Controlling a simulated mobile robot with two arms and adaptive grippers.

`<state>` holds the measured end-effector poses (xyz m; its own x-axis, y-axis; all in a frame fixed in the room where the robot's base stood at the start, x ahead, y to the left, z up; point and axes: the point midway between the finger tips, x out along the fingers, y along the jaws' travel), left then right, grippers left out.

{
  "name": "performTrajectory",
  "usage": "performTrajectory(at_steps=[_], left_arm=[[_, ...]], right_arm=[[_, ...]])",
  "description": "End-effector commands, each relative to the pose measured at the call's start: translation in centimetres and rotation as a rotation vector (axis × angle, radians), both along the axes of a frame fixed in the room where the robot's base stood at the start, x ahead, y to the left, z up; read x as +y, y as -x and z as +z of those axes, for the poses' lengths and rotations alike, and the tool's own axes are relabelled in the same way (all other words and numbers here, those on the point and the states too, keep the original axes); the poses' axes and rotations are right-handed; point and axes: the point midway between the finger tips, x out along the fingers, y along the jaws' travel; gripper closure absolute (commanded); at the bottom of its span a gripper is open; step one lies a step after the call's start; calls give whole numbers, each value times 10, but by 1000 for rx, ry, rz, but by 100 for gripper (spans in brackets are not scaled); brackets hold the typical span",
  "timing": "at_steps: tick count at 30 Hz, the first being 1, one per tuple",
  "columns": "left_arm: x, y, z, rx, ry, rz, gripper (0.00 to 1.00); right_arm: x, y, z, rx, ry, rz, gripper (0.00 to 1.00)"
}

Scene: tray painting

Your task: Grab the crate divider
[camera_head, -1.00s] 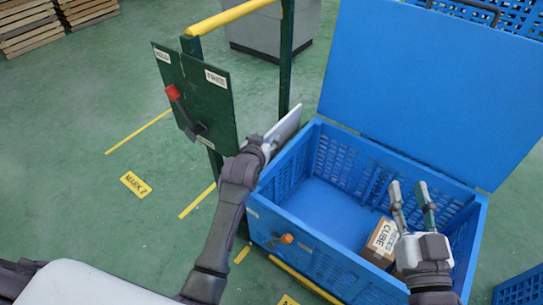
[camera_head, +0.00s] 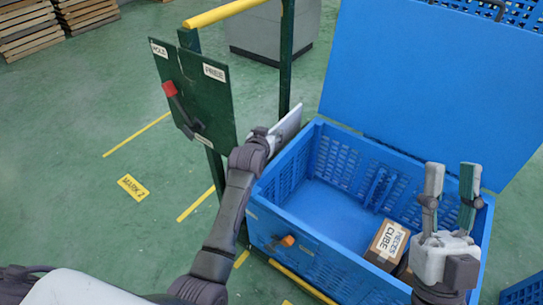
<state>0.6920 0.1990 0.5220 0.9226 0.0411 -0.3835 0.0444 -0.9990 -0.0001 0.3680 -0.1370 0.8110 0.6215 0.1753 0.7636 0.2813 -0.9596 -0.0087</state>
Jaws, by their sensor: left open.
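The blue crate (camera_head: 300,250) stands open at right centre. A large flat blue panel (camera_head: 430,80) rises at its back; I cannot tell whether it is the divider or a lid. No separate divider shows clearly inside. My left gripper (camera_head: 288,122) is at the crate's far left corner, seen edge-on; it is open, its fingers partly hidden. My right gripper (camera_head: 453,180) is open and empty above the crate's right side, its two fingers pointing up in the picture and apart. A cardboard box marked CUBE (camera_head: 389,240) lies inside, partly hidden by my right gripper.
A green board with a red-tipped lever (camera_head: 194,100) and a yellow rail (camera_head: 225,12) stands left of the crate. An orange knob (camera_head: 288,240) sits on the crate's front. Wooden pallets (camera_head: 35,35) are far left.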

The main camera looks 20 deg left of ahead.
Motion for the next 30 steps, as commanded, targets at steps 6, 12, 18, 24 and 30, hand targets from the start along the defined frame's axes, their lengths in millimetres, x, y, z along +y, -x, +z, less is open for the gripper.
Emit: performTrajectory(at_steps=[6, 12, 18, 24, 30], left_arm=[[0, 0, 0, 0, 0, 0, 53], [0, 0, 0, -1, 0, 0, 86], [0, 0, 0, 0, 0, 0, 100], [0, 0, 2, -4, -1, 0, 100], [0, 0, 2, -4, -1, 1, 100]], right_arm=[[0, 0, 0, 1, 0, 0, 63], [0, 0, 0, 2, 1, 0, 63], [0, 0, 0, 3, 1, 0, 63], [0, 0, 0, 3, 1, 0, 63], [0, -1, 0, 4, 1, 0, 63]])
